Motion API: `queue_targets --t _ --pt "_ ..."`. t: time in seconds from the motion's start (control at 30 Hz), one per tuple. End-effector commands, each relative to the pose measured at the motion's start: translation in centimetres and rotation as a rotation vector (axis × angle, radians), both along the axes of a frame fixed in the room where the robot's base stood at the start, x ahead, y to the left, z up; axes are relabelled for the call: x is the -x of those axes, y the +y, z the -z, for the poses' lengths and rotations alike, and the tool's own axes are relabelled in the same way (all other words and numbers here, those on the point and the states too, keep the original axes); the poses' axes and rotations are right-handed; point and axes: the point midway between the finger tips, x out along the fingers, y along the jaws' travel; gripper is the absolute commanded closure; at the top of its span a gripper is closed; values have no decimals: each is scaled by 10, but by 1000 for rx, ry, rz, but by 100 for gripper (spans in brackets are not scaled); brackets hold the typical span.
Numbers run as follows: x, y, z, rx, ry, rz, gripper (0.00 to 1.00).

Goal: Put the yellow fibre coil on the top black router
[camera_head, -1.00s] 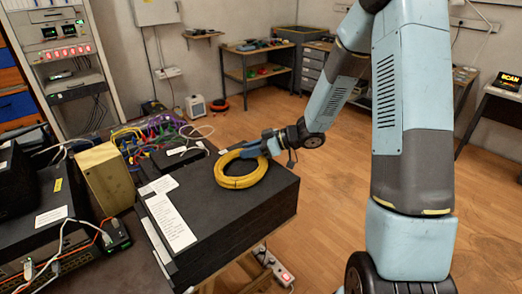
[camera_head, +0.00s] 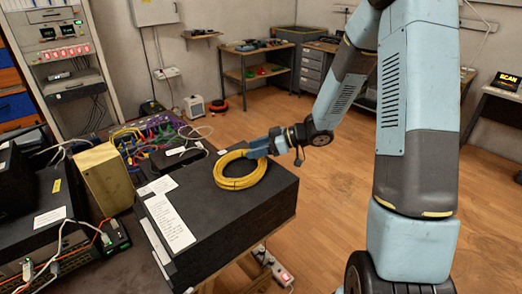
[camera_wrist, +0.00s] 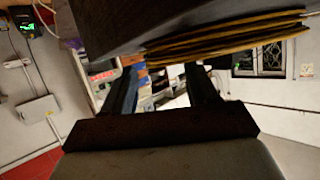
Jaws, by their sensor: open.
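The yellow fibre coil (camera_head: 222,180) lies flat on the upper face of the top black router (camera_head: 215,222), towards its far edge. In the wrist view the coil (camera_wrist: 225,35) shows edge-on against the dark router (camera_wrist: 110,22), the picture being turned over. My gripper (camera_head: 257,147) is at the coil's far right side, low over the router. Its two fingers (camera_wrist: 163,88) are spread apart with nothing held between them in the wrist view. In the head view I cannot tell whether a finger touches the coil.
Tangled coloured cables (camera_head: 150,135) and a beige box (camera_head: 105,180) stand left of the router. More black devices (camera_head: 45,225) with cables fill the left side. A power strip (camera_head: 272,268) lies below the table edge. The floor (camera_head: 325,215) at right is clear.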

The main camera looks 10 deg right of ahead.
Motion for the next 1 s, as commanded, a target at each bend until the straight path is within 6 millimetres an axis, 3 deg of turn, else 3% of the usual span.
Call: queue_targets --t 0.3,0.63,0.83,1.0 --pt "11 -56 -24 1 -1 4 42" --pt "16 -82 -37 7 -6 10 42" --pt "-9 -86 -60 119 -110 156 42" --pt "-37 -104 -102 279 -238 405 42"
